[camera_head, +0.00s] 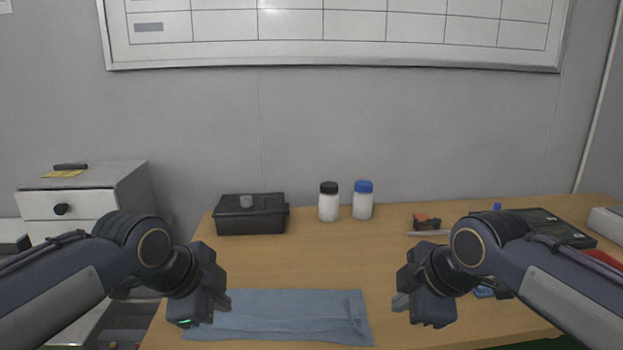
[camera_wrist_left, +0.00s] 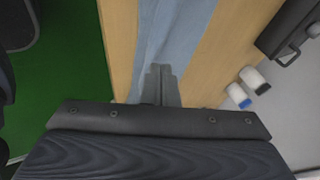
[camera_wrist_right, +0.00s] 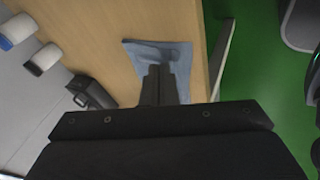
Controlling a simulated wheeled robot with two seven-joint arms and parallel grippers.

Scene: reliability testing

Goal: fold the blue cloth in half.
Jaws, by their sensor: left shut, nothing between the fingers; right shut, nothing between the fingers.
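The blue cloth (camera_head: 290,314) lies flat near the front edge of the table, as a long strip with some wrinkles toward its right end. It also shows in the left wrist view (camera_wrist_left: 172,35) and in the right wrist view (camera_wrist_right: 180,58). My left gripper (camera_head: 226,300) is shut and empty, over the left part of the cloth, and hides some of it. My right gripper (camera_head: 398,302) is shut and empty, to the right of the cloth's right end. The fingers also show in the left wrist view (camera_wrist_left: 162,84) and in the right wrist view (camera_wrist_right: 158,84).
A black case (camera_head: 250,220) and two white bottles, one black-capped (camera_head: 328,205) and one blue-capped (camera_head: 362,203), stand at the back of the wooden table (camera_head: 330,262). A drawer unit (camera_head: 75,200) is at left. Tools and a dark case (camera_head: 545,226) are at right. The table's middle is clear.

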